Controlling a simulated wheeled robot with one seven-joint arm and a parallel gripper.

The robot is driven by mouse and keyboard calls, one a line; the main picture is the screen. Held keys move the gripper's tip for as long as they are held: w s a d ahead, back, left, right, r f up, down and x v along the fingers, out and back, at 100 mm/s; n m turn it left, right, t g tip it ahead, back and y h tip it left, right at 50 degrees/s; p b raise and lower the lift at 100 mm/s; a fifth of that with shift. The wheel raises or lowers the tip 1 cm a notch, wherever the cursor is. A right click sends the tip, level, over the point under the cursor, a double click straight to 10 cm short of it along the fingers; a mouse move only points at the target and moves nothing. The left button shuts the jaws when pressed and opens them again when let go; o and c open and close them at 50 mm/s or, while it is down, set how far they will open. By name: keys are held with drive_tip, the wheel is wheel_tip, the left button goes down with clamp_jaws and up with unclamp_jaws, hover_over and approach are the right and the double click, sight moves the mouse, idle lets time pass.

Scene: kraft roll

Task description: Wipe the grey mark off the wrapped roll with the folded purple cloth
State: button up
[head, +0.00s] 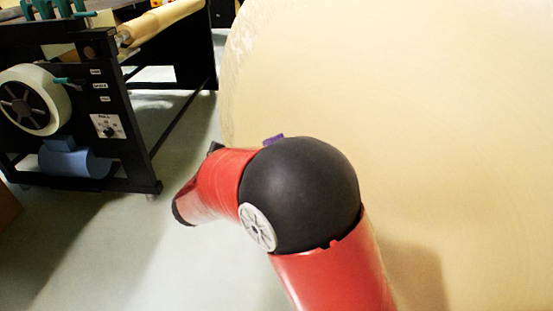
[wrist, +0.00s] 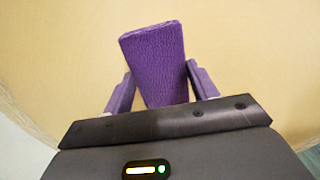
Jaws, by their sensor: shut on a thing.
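The wrapped roll (head: 420,90) is a very large tan cylinder that fills the right of the head view. Its tan surface (wrist: 245,45) fills most of the wrist view. My gripper (wrist: 158,88) is shut on the folded purple cloth (wrist: 155,55), with one finger on each side of it. The cloth is in front of the roll's surface; I cannot tell whether it touches. In the head view only a small purple bit (head: 273,139) shows above my arm, which hides the rest of the gripper. No grey mark is visible in either view.
A dark machine frame (head: 130,135) with a white wheel (head: 35,100), a blue cylinder (head: 75,160) and a tan roller (head: 160,20) stands at the left. Open grey floor (head: 150,240) lies between it and the roll.

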drive_tip(key=shift+v, duration=1.5)
